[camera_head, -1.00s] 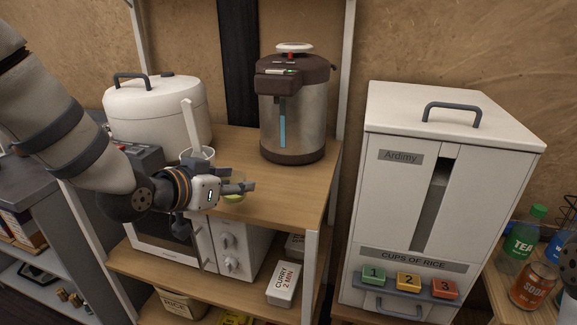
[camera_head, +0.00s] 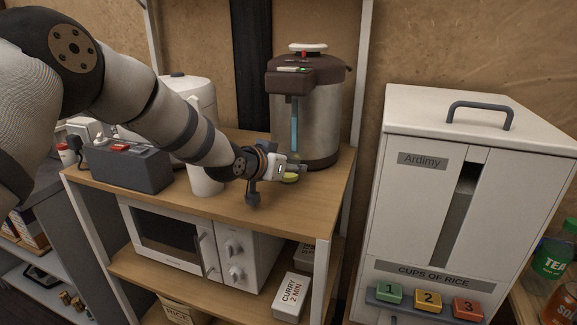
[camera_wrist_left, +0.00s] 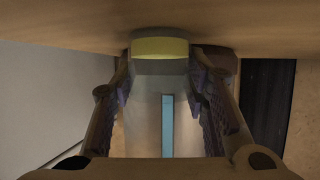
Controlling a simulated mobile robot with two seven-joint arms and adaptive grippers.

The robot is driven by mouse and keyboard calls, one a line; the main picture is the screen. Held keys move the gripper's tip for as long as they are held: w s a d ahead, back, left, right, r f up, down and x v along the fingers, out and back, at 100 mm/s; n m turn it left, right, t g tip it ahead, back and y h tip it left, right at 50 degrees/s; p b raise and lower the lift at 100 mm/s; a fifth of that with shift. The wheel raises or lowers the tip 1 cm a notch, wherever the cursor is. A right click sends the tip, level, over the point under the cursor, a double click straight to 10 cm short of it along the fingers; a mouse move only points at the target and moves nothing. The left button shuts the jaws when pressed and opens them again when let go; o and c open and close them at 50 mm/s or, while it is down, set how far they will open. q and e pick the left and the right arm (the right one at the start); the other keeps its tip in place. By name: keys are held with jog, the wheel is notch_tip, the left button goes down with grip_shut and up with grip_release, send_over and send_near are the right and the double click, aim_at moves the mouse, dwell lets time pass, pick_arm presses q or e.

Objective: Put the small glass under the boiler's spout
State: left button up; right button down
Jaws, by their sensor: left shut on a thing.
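The boiler (camera_head: 330,125), steel with a dark brown top and a blue level strip, stands at the back right of the wooden shelf. My left gripper (camera_head: 293,170) is in front of its lower body, below the overhanging top. It is shut on the small glass (camera_head: 290,179), whose yellow-green bottom shows just below the fingers. In the left wrist view the glass (camera_wrist_left: 160,48) sits between the two fingers, with the boiler's blue strip beyond it. The fingers hide much of the glass. I cannot tell whether it touches the shelf. My right gripper is not in view.
A white rice cooker (camera_head: 185,88) and a white container (camera_head: 205,182) stand left, partly behind my arm. A grey box (camera_head: 130,167) with a red switch is at far left. A microwave (camera_head: 170,238) is below. A rice dispenser (camera_head: 440,190) stands right.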

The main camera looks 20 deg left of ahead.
pick_arm(q)
jog(key=o, duration=1.2)
jog(key=shift+f, duration=0.1)
jog(key=p+v, duration=0.1)
jog(key=v, duration=0.3)
jog(key=p+v, duration=0.1)
jog(key=v, duration=0.3)
jog(key=p+v, duration=0.1)
jog(key=v, duration=0.3)
jog(key=shift+w+r, duration=0.15)
jog(key=shift+r, duration=0.15)
jog(key=shift+s, duration=0.2)
jog(key=shift+f, duration=0.2)
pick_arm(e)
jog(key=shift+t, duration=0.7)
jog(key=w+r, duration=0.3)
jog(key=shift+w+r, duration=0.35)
